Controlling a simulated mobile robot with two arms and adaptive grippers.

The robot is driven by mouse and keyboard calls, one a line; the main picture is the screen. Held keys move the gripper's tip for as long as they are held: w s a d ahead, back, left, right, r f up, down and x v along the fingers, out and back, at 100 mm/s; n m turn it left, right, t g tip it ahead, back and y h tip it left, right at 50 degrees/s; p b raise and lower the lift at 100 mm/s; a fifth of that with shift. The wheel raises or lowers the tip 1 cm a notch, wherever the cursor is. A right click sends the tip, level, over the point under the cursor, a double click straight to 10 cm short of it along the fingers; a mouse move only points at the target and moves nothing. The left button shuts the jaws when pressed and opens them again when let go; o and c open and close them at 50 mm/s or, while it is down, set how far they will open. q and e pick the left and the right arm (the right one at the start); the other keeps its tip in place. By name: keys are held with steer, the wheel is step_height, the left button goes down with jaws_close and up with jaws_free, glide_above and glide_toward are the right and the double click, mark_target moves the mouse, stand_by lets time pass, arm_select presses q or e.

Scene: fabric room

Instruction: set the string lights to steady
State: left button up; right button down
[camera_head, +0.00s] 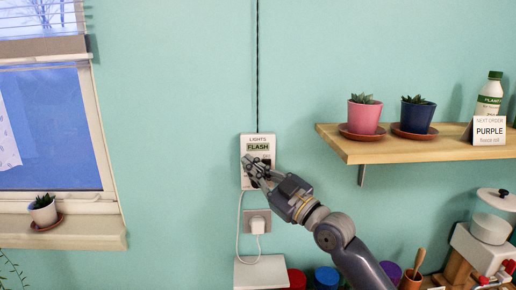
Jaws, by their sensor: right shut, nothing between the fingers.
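A white lights controller (258,140) is mounted on the teal wall in the middle of the head view. Its label reads LIGHTS, and its greenish display (258,147) reads FLASH. My right gripper (250,166) is shut and empty, with its fingertips in front of the controller's lower half. The fingers hide the part of the controller below the display. I cannot tell whether the fingertips touch it. A dark cord (258,60) runs up the wall from the controller. My left gripper is not in view.
A white plug (257,225) with a cable sits in a socket below the controller. A wooden shelf (440,150) at right holds a pink pot (364,117), a blue pot (417,117), a bottle (490,95) and a PURPLE card (489,130). A window is at left.

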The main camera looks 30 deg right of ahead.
steer(key=shift+w+d, duration=0.1)
stand_by(0.4)
steer(key=shift+w+d, duration=0.15)
steer(key=shift+w, duration=0.2)
steer(key=shift+w+b, duration=0.1)
steer(key=shift+b, duration=0.25)
steer(key=shift+s+a, duration=0.25)
steer(key=shift+s, duration=0.35)
steer(key=shift+s+a+p, duration=0.1)
steer(key=shift+p, duration=0.25)
steer(key=s, duration=0.1)
steer(key=s+a+p, duration=0.1)
steer(key=s, duration=0.1)
steer(key=s+a+p, duration=0.1)
steer(key=s, duration=0.1)
steer(key=shift+s+a, duration=0.1)
steer(key=shift+a, duration=0.1)
